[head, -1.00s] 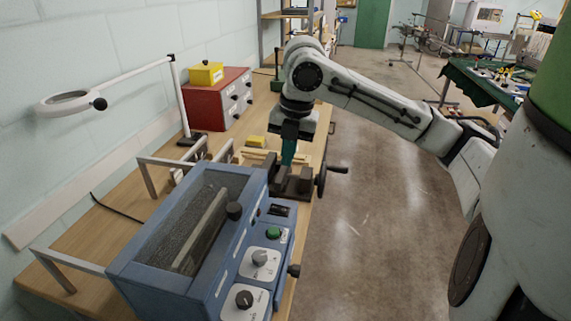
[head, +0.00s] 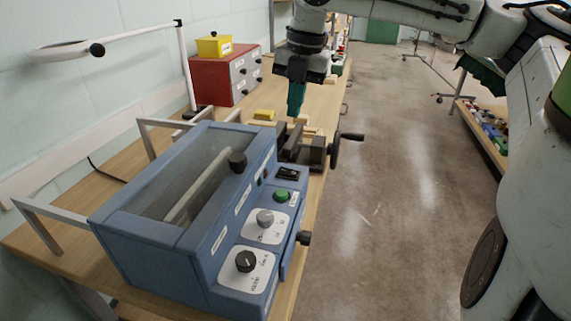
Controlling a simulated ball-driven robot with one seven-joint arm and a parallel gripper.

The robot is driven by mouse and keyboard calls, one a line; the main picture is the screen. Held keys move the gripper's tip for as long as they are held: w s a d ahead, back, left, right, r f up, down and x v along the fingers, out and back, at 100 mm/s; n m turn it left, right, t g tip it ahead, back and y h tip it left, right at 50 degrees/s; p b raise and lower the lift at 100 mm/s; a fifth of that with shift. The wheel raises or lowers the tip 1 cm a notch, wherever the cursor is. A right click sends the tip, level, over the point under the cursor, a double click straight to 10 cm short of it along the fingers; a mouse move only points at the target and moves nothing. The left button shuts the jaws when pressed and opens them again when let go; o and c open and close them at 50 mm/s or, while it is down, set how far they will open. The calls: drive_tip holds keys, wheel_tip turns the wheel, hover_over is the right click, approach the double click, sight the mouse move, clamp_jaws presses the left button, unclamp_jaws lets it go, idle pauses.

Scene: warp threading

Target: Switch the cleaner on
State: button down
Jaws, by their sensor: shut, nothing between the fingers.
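The cleaner appears to be the blue machine (head: 212,238) on the wooden bench, with a long viewing window (head: 190,175) in its top. Its sloped front panel carries a black rocker switch (head: 288,173), a green button (head: 282,195), a grey knob (head: 265,218) and a black knob (head: 246,261). The panel labels are too small to read. My gripper (head: 296,112) points down with shut teal fingers, holding nothing. It is above the bench beyond the machine's far end, behind the rocker switch and apart from it.
A dark vise (head: 312,150) with a crank handle (head: 340,146) stands just behind the machine, close below my gripper. A red drawer cabinet (head: 222,76) with a yellow box (head: 214,45) and a magnifier lamp (head: 70,50) stand along the wall. The floor right of the bench is clear.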

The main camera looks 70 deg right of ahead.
sight(285, 171)
drive_tip(key=f, duration=0.4)
drive_tip(key=w+f+b, duration=0.1)
drive_tip(key=f, duration=0.4)
drive_tip(key=w+f+b, duration=0.1)
drive_tip(key=f, duration=0.3)
drive_tip(key=shift+f, duration=0.4)
drive_tip(key=shift+a, duration=0.1)
drive_tip(key=shift+w+p, duration=0.1)
drive_tip(key=shift+p, duration=0.4)
drive_tip(key=shift+f+g, duration=0.2)
drive_tip(key=shift+g, duration=0.1)
drive_tip(key=shift+s, duration=0.25)
drive_tip(key=shift+s+r+p, duration=0.1)
drive_tip(key=shift+s+p, duration=0.35)
drive_tip(key=shift+s, duration=0.15)
drive_tip(key=shift+r, duration=0.1)
